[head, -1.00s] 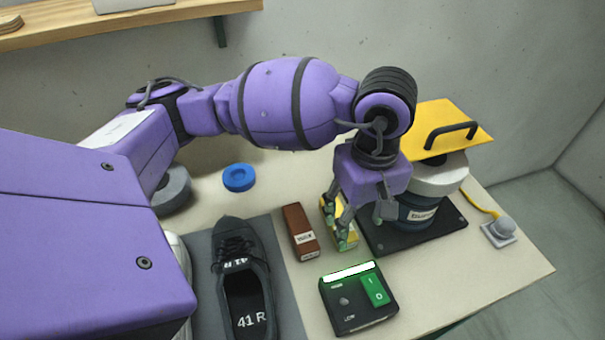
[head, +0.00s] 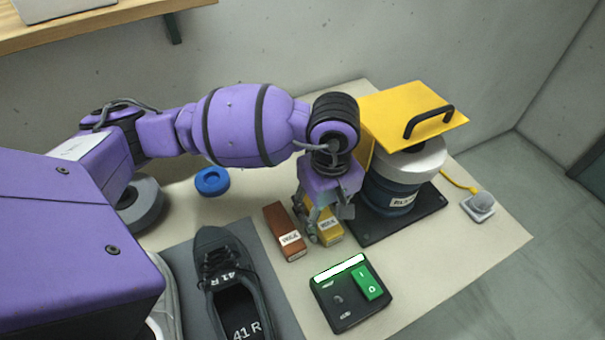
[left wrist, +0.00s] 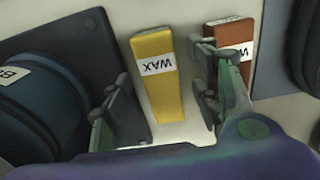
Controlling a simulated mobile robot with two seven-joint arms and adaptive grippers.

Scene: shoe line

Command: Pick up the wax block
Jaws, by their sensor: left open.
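A yellow block (left wrist: 158,80) with a white WAX label lies on the table, and it also shows in the head view (head: 327,232). A brown block (head: 285,232) with a white label lies just left of it; it shows at the upper right of the left wrist view (left wrist: 232,45). My left gripper (head: 325,222) is open above the yellow block and partly covers it in the head view. In the left wrist view its fingers (left wrist: 160,110) stand either side of the yellow block, one over the near part of the brown block. My right gripper is out of view.
A dark pot with a white rim (head: 425,155) and raised yellow lid (head: 410,105) stands on a black base close right. A black switch box (head: 335,308) is in front. A dark shoe (head: 213,255) lies left on a grey mat (head: 262,262). A blue ring (head: 212,181) lies behind.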

